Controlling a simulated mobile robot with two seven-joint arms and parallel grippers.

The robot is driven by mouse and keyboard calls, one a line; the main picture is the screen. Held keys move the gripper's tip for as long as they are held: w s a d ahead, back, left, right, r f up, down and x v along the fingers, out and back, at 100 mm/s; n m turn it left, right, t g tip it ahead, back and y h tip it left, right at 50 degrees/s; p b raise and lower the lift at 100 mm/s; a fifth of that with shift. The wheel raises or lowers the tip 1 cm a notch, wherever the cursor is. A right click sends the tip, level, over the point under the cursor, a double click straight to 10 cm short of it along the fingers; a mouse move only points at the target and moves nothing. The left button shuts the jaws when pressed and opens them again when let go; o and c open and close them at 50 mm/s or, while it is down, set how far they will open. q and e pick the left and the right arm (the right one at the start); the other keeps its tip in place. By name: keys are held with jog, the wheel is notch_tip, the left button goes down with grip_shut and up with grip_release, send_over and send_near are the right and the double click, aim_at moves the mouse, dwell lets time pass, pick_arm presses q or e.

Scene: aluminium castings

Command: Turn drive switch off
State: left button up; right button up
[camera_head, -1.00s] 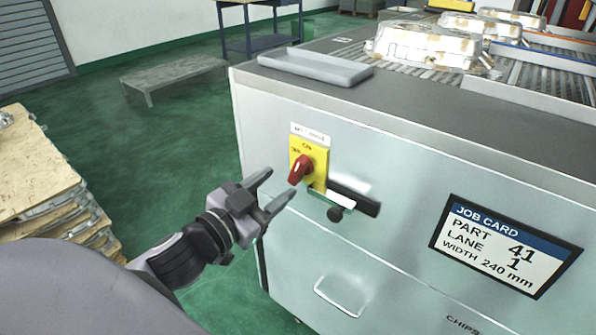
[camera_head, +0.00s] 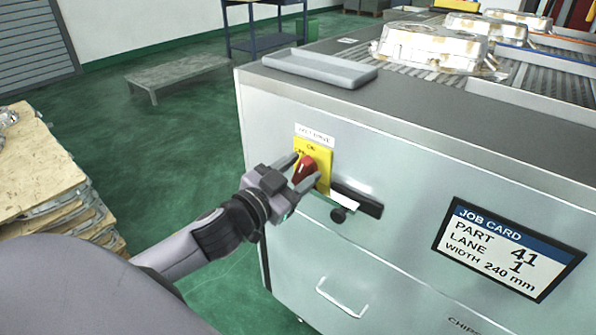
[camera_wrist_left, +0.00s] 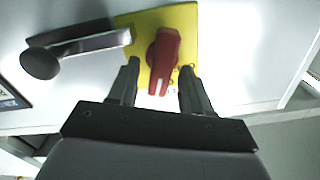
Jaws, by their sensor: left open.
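The drive switch is a red rotary knob (camera_head: 306,169) on a yellow plate (camera_head: 325,181), on the grey cabinet's front below a white label. My left gripper (camera_head: 304,172) is open at the switch, with one finger on each side of the knob. In the left wrist view the red knob (camera_wrist_left: 163,60) sits between the two open fingertips (camera_wrist_left: 160,78), with gaps on both sides. The yellow plate (camera_wrist_left: 183,20) lies behind it. Contact between fingers and knob cannot be made out. My right gripper is not in view.
A drawer handle (camera_head: 342,298) is below and a job card (camera_head: 508,246) farther right. A grey tray (camera_head: 318,68) and castings (camera_head: 430,47) lie on top. Stacked boards (camera_head: 50,185) stand left.

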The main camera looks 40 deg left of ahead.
pick_arm(q)
grip_shut()
jog(key=shift+m, duration=0.3)
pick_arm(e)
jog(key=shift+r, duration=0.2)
pick_arm(q)
jog(key=shift+d+m+p, duration=0.1)
jog(key=shift+m+p, duration=0.5)
jog(key=m+p, duration=0.2)
jog(key=m, duration=0.2)
jog(key=shift+d, duration=0.15)
jog(key=shift+f+m, duration=0.15)
jog(key=shift+m, duration=0.45)
jog(key=m+p, duration=0.1)
jog(key=m, duration=0.1)
jog(key=shift+f+m, duration=0.1)
jog(key=shift+m, duration=0.3)
jog(key=shift+d+f+m+p, duration=0.15)
jog(key=shift+m+p, duration=0.15)
jog(key=shift+m, duration=0.7)
jog(key=shift+a+f+m+p, duration=0.1)
jog(key=shift+m+p, duration=0.2)
jog(key=shift+m, duration=0.7)
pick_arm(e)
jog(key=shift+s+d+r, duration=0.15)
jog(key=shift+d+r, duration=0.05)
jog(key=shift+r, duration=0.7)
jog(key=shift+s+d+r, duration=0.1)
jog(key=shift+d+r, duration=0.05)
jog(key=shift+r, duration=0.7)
